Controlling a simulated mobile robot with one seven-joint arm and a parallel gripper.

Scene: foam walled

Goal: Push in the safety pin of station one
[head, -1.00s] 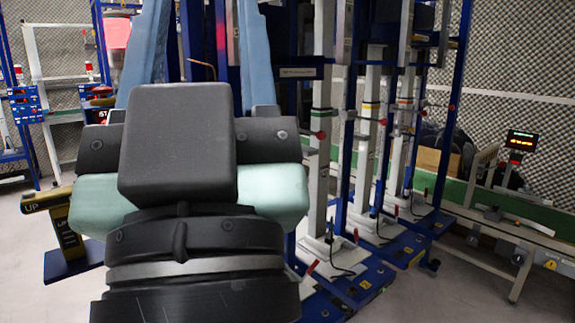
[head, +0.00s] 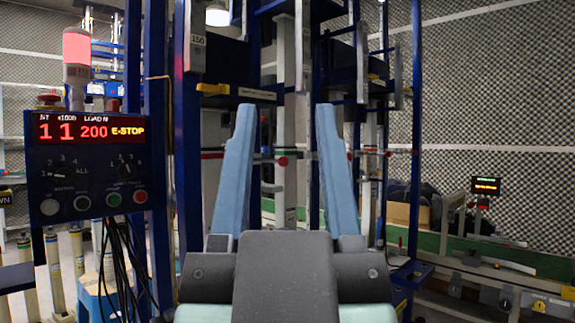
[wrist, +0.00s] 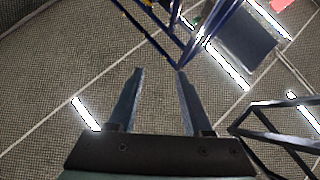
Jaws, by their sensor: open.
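My gripper (head: 286,110) is open and empty, its two blue fingers pointing up in the head view; they also show in the wrist view (wrist: 160,74). Between the fingers, farther back, stands a white column (head: 286,125) of the blue-framed rig. A small red knob (head: 282,161) sits on this column, apart from the fingers. It may be a safety pin; I cannot tell how far in it is. Another red knob shows just right of the right finger (head: 350,156). I cannot tell which station each belongs to.
A control box (head: 88,165) at the left has a lit display reading E-STOP, knobs and a red button (head: 49,99) on top. A red lamp (head: 76,46) stands above it. Blue uprights (head: 160,160) flank the gripper. A green-sided conveyor (head: 500,258) lies at the right.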

